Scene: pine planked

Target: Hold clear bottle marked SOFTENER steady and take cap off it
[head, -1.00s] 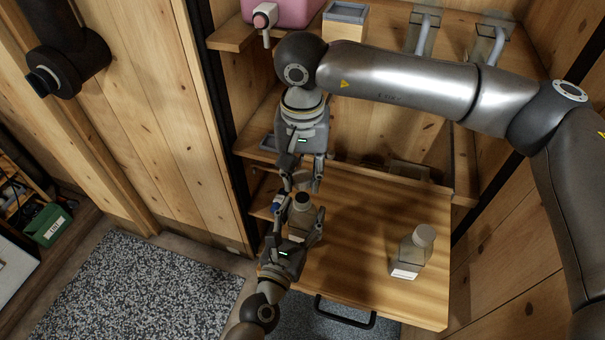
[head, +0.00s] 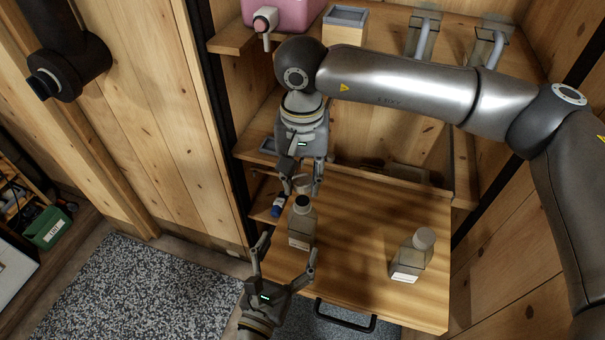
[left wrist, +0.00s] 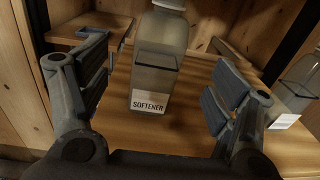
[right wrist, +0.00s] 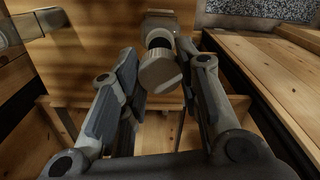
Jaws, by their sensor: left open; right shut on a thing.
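The clear SOFTENER bottle (head: 300,238) stands upright on the wooden board, its dark open neck at the top. In the left wrist view its label (left wrist: 148,101) reads SOFTENER and its top is cut off. My left gripper (head: 286,259) is open, in front of the bottle and apart from it; its fingers flank the bottle in the left wrist view. My right gripper (head: 302,185) is shut on the light grey cap (right wrist: 160,72), just above the bottle's neck and apart from it. The bottle's dark mouth shows beyond the cap in the right wrist view.
A second clear bottle (head: 411,258) with a grey cap stands at the right on the board (head: 355,240). A small blue-and-white item (head: 278,206) lies left of the SOFTENER bottle. Shelves behind hold a pink container (head: 285,12) and a wooden box (head: 345,22).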

